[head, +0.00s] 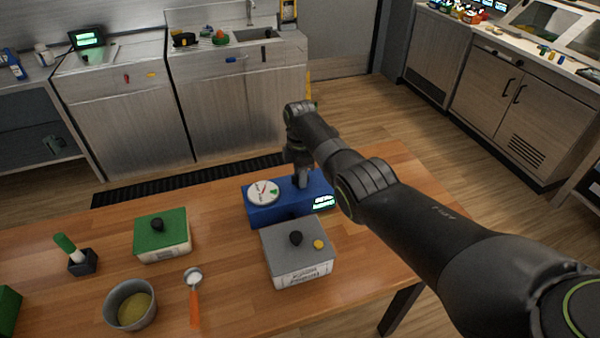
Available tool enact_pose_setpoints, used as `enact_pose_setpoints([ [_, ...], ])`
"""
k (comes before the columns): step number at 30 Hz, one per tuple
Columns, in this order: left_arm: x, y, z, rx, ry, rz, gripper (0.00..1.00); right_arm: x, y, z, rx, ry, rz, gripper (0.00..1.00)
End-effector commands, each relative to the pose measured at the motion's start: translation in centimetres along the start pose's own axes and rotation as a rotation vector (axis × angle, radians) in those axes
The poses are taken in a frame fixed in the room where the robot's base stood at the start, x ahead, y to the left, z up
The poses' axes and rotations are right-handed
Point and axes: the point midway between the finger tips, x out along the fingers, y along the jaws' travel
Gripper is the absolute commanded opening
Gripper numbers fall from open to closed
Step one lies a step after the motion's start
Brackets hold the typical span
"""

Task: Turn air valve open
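The gauge has a red needle and a green mark. My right arm reaches in from the right, and my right gripper (301,180) points down at the top of the blue box, between the gauge and the display. A valve handle is not clearly visible; the gripper covers that part of the box. Whether the fingers are open or shut, or touch anything, I cannot tell. My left gripper is out of view.
A grey box (283,262) with a black knob stands just in front of the blue box. On the left are a green-topped box (162,242), a bowl (112,298), an orange-handled tool (194,307) and a green-handled item (65,243) in a black holder.

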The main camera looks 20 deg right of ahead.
Motion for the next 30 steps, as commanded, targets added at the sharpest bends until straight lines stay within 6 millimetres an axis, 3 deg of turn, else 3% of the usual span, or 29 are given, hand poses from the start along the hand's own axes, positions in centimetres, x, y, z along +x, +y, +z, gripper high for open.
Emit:
enact_pose_setpoints([
  [5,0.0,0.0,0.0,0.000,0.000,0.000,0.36,-0.6,0.1,0.0,0.000,0.000,0.002,0.34],
  [11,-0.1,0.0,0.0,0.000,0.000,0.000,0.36,-3.3,0.0,0.0,0.000,0.000,0.004,0.34],
  [26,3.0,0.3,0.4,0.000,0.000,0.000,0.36,-14.5,0.1,0.0,0.000,-0.001,0.003,0.34],
  [27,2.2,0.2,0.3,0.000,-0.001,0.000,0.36,-15.7,0.1,0.0,0.000,-0.001,0.002,0.34],
  [30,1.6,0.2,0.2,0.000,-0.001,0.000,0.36,-16.8,0.0,0.0,-0.001,0.000,0.001,0.34],
])
